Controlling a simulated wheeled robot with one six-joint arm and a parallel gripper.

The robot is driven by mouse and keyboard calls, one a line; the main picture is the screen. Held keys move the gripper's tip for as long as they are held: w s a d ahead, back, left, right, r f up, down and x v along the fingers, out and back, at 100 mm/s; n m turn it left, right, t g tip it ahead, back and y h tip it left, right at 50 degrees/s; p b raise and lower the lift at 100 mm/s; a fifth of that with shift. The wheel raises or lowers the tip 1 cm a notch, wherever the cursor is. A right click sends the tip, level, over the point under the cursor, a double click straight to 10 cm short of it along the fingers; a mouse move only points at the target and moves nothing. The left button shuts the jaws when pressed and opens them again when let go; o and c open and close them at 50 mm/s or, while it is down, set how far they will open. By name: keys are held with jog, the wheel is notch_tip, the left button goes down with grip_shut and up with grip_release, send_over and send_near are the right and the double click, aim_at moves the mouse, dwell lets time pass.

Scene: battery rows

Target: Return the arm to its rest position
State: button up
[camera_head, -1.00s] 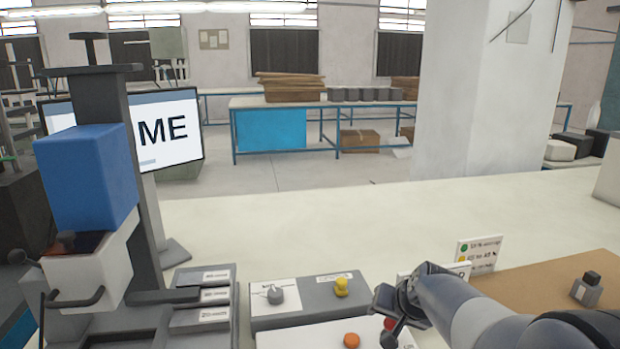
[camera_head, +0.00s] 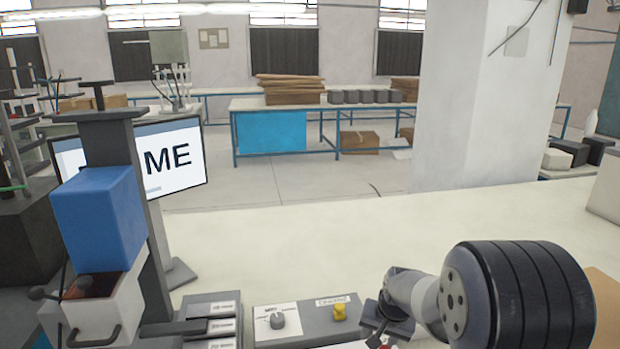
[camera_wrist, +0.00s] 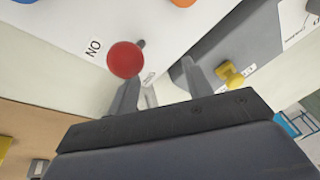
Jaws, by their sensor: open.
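My arm reaches in from the right in the head view, with a large dark ribbed joint and a grey wrist link. My gripper (camera_head: 385,328) is at the lower edge there, to the right of the grey control box, and its fingers are partly cut off. In the wrist view my gripper (camera_wrist: 160,82) shows two grey fingers spread apart with nothing held between them. A red ball-shaped knob (camera_wrist: 125,60) appears near the left finger, beside a white panel marked "NO". A yellow knob (camera_wrist: 230,75) shows beyond the right finger.
The grey control box (camera_head: 300,318) bears a grey dial and a yellow knob. A machine with a blue block (camera_head: 100,220) stands at the left, before a monitor (camera_head: 185,160). The pale bench top (camera_head: 300,240) behind is largely clear. A white pillar (camera_head: 480,100) stands beyond.

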jog(key=shift+w+a+f+g+h+p, duration=0.15)
jog(key=shift+w+g+p, duration=0.5)
jog(key=shift+p, duration=0.95)
jog(key=shift+w+a+g+h+p, duration=0.15)
jog(key=shift+w+g+p, duration=0.15)
jog(key=shift+g+p, duration=0.95)
jog(key=shift+w+d+r+t, duration=0.1)
jog(key=shift+r+t, duration=0.1)
jog(key=shift+t, duration=0.2)
jog(key=shift+r, duration=0.95)
jog(key=shift+r, duration=0.1)
